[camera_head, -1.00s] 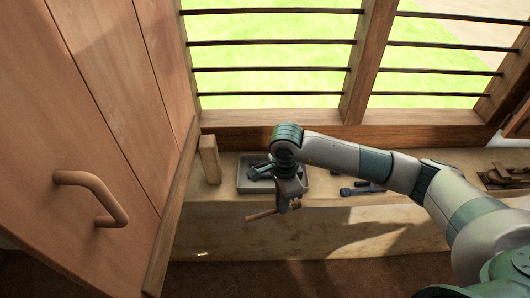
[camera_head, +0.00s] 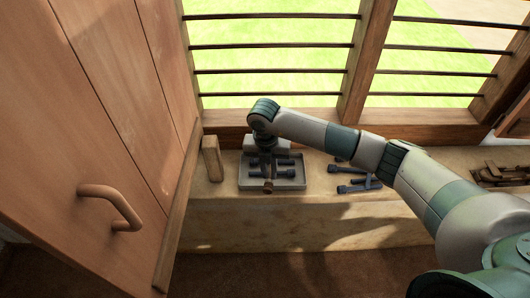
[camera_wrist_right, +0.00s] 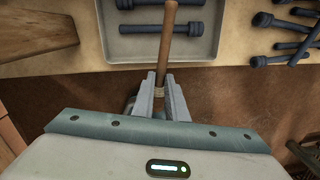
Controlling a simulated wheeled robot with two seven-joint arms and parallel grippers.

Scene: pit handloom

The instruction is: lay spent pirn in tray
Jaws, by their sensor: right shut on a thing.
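The spent pirn is a bare brown wooden stick (camera_wrist_right: 169,37). My right gripper (camera_wrist_right: 159,88) is shut on its near end in the wrist view. The pirn points away from the gripper, across the grey tray (camera_wrist_right: 130,46). In the head view the right gripper (camera_head: 267,168) is over the tray (camera_head: 242,182), and the pirn's brown end (camera_head: 268,187) shows at the tray's front rim. I cannot tell whether the pirn touches the tray. Several dark blue pirns (camera_head: 285,172) lie in the tray on both sides of the gripper. My left gripper is not in view.
More dark pirns (camera_head: 352,188) lie loose on the ledge right of the tray. A wooden block (camera_head: 211,158) stands just left of it. A barred window is behind, a wooden cabinet with a handle (camera_head: 113,205) at left.

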